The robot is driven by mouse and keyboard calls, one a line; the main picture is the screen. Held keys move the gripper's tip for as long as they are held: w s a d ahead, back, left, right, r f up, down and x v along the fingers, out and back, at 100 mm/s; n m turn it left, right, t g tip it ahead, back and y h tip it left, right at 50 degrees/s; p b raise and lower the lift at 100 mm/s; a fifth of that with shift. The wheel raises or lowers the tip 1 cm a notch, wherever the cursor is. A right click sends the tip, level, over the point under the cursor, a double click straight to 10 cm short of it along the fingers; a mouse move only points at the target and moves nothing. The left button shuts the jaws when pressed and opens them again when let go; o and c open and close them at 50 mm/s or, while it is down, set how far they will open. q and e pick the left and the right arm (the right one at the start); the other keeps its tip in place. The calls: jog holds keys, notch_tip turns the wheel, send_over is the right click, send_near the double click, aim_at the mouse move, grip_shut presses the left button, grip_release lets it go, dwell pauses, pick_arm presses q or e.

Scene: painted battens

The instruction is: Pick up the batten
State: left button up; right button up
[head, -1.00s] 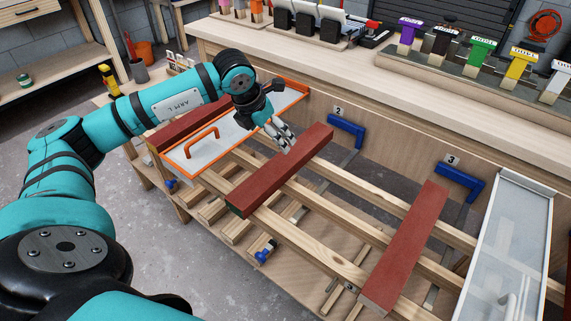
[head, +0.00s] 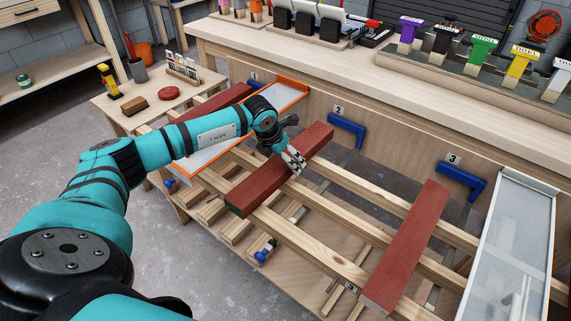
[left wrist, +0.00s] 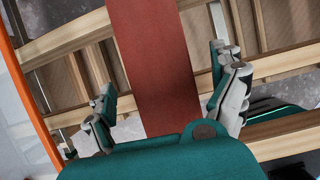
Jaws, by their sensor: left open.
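A dark red batten (head: 262,187) lies across pale wooden rails in the middle of the rack. My left gripper (head: 292,161) is open at this batten, right of its middle. In the left wrist view the batten (left wrist: 152,62) runs between the spread fingers of my gripper (left wrist: 165,82), with a gap on each side. A second red batten (head: 408,243) lies to the right. A third red batten (head: 222,101) lies at the far left, partly hidden by my arm and an orange-rimmed panel. My right gripper is out of view.
The orange-rimmed panel (head: 284,96) lies left of the middle batten. A frosted panel with a pale frame (head: 512,235) covers the right end. Blue brackets (head: 346,130) numbered 2 and 3 stand on the bench front. A side table (head: 132,96) holds small items.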

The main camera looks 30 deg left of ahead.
pick_arm(q)
jog(key=shift+x, duration=0.75)
jog(key=shift+w+f, duration=0.15)
jog(key=shift+f, duration=0.15)
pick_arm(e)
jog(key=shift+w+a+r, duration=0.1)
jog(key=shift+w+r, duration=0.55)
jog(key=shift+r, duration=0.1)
pick_arm(q)
jog(key=c, duration=1.6)
jog(key=shift+r, duration=0.15)
jog(key=shift+c, duration=0.9)
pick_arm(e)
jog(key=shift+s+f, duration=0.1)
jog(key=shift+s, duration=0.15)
